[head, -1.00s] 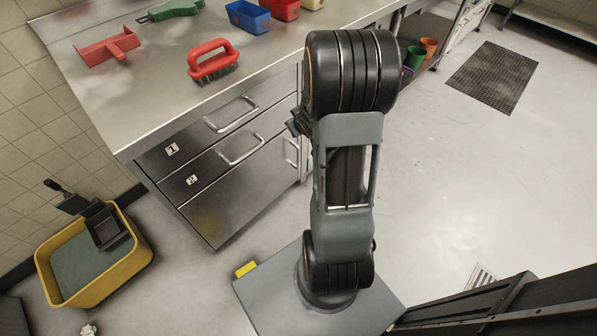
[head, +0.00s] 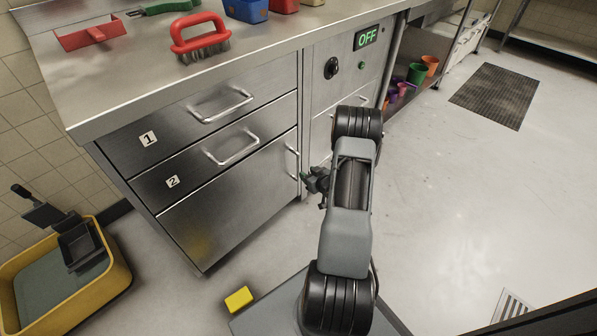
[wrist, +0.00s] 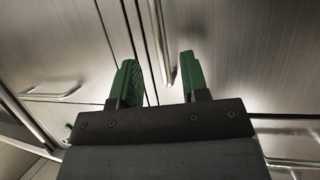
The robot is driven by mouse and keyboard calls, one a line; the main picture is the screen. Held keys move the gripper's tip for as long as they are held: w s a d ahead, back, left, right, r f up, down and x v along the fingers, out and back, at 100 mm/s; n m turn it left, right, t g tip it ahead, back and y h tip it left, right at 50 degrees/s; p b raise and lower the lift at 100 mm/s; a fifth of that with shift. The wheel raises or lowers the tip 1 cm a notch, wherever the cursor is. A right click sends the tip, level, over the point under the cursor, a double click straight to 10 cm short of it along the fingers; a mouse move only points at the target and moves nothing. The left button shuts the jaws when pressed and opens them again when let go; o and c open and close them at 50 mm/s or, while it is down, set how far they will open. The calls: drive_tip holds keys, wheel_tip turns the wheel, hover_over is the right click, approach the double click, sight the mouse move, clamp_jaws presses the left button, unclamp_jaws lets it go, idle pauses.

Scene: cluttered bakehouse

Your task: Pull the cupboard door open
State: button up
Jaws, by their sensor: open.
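The cupboard door (head: 235,200) is a steel panel below drawers 1 and 2, and it is shut. Its upright bar handle (head: 293,162) is near the door's right edge. My gripper (head: 307,180) is low in front of the cabinet, just right of and below the handle in the head view. In the wrist view my gripper (wrist: 158,62) is open, with two green fingers. The door handle (wrist: 160,40) shows between the fingers in the picture, beside a dark panel gap. I cannot tell whether the fingers reach around it or touch it.
Drawer 1 (head: 200,117) and drawer 2 (head: 215,158) are shut. A control panel (head: 345,65) reading OFF is to the right. A yellow block (head: 238,299) lies on the floor near my base. A yellow tub (head: 115,275) stands left.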

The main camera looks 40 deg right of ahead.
sight(299, 169)
drive_tip(key=b+x, duration=0.2)
drive_tip(key=x, duration=0.5)
drive_tip(key=shift+w+f, duration=0.2)
drive_tip(key=shift+w, duration=0.15)
clamp_jaws()
